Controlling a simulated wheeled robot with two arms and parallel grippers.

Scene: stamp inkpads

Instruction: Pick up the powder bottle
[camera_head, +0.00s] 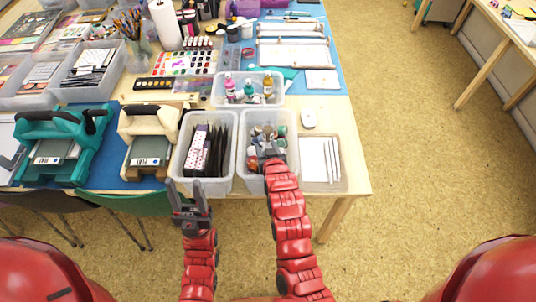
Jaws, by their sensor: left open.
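Several small bottles stand in a clear bin (218,103) near the middle of the table: a pink one (230,88), a teal one (249,90) and a yellow one (268,86). I cannot tell which thing is the powder bottle. A larger clear bin (243,179) nearer to me holds small jars or bottles (280,131). My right gripper (264,150) reaches into this bin among them; its fingers are too small and crowded to show whether they are open. My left gripper (187,201) is open and empty, in front of the table edge.
A clear bin (178,168) beside the jar bin holds dark packets and a patterned box. A cream press (148,135) and a teal press (62,145) stand to the left. A tray with white sticks (320,160) and a white mouse-like object (309,118) lie to the right.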

